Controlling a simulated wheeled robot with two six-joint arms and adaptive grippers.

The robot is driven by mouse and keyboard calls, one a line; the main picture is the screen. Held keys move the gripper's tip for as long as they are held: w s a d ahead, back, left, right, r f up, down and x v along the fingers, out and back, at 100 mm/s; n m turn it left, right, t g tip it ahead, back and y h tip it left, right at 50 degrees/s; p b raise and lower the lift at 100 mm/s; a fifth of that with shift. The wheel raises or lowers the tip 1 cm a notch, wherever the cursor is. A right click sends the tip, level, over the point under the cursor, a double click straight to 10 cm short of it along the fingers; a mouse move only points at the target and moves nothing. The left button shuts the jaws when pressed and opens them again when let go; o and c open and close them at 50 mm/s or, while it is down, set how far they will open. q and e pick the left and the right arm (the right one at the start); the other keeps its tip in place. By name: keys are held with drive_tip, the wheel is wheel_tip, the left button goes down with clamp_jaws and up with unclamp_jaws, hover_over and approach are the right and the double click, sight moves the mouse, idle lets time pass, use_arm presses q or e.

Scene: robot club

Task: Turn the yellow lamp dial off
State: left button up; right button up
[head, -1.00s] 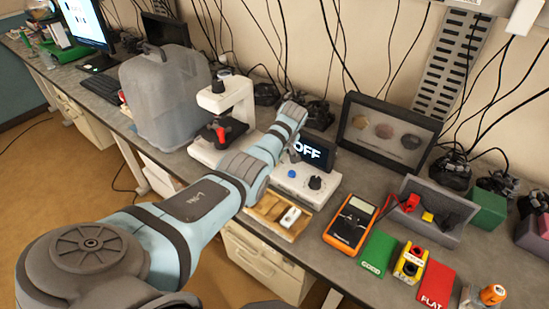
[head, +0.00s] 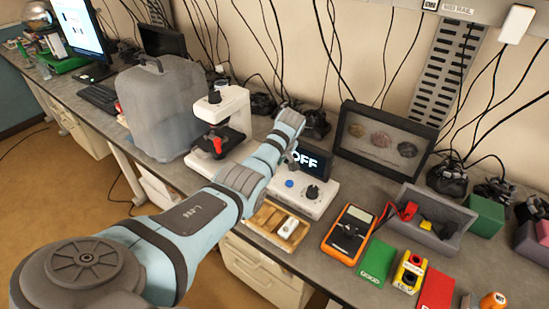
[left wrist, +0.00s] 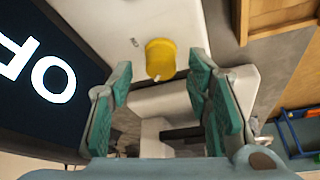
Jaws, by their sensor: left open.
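The yellow dial (left wrist: 160,58) shows in the left wrist view on a white control box, with a small white mark at its edge. In the head view it is hidden behind my left arm. The box (head: 320,207) also has a blue knob (head: 289,183) and a black knob (head: 312,192). A dark screen (head: 311,160) behind them reads OFF. My left gripper (left wrist: 160,72) is open, its green-padded fingers on either side of the dial in the wrist picture. I see no clear contact with the dial. My right gripper is not in view.
A microscope (head: 235,105) and a grey-covered case (head: 163,110) stand left of the box. A wooden tray (head: 262,217) lies in front. An orange multimeter (head: 349,235) and a grey bin (head: 433,233) are to the right. A framed display (head: 345,150) stands behind.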

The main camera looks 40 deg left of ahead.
use_arm(q)
drive_tip(key=v, duration=1.1)
drive_tip(key=shift+a, duration=0.1)
